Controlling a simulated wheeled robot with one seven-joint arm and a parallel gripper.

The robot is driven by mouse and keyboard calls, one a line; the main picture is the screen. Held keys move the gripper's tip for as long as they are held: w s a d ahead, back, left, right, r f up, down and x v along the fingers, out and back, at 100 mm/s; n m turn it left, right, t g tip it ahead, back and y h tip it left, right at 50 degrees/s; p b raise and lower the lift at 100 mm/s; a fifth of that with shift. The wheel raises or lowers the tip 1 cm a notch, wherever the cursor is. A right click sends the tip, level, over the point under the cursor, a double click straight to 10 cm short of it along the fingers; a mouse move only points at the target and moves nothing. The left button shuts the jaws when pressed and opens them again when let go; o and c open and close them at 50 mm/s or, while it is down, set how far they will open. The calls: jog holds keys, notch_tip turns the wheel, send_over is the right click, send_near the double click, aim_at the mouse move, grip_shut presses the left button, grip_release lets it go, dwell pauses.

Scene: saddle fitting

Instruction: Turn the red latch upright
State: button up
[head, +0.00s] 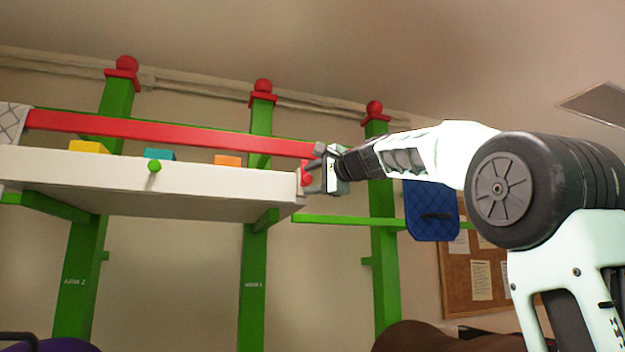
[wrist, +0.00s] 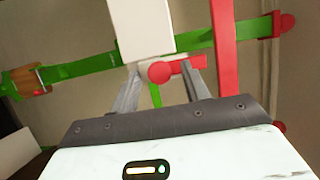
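The red latch (head: 306,179) is at the right end of the white shelf board, just under the end of the red rail, and is partly covered by my gripper in the head view. In the wrist view the latch (wrist: 160,73) shows as a round red knob with a short red arm reaching right toward the rail. My gripper (head: 313,171) is at the board's end. In the wrist view its two fingers (wrist: 164,70) stand apart, one on each side of the knob. A gap shows on the left; contact on the right is unclear.
The long red rail (head: 170,132) runs above the white board (head: 130,182). Yellow (head: 90,147), teal (head: 159,154) and orange (head: 227,160) blocks stand behind the board's front edge. Green posts (head: 385,240) rise behind. A blue quilted pad (head: 430,205) hangs at right, below my arm.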

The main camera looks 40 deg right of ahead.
jog(key=s+d+b, duration=0.2)
jog(key=s+b, duration=0.3)
jog(key=s, duration=1.2)
jog(key=shift+s+b, duration=0.15)
jog(key=shift+b, duration=0.15)
jog(key=w+a+f+n+g+y, duration=0.2)
jog(key=w+a+f+n+g, duration=0.15)
jog(key=a+f, duration=0.75)
jog(key=w+a+f+n+g+y, duration=0.1)
jog(key=w+a+f+n+g, duration=0.35)
jog(key=f, duration=0.95)
jog(key=s+a+f+n+g, duration=0.2)
jog(key=s+a+f, duration=0.1)
jog(key=a+f, duration=0.4)
jog(key=s+a+f+n+g, duration=0.2)
jog(key=a+f, duration=0.4)
jog(key=f, duration=0.4)
jog(key=s+a+f+n+g+h, duration=0.1)
jog(key=s+f+n+g+h, duration=0.1)
jog(key=s+f+n, duration=0.4)
jog(key=s+a+f+n+g+h, duration=0.2)
jog(key=s+f+n+g, duration=0.2)
jog(key=s+f, duration=1.2)
jog(key=s+n, duration=0.2)
jog(key=shift+n, duration=0.3)
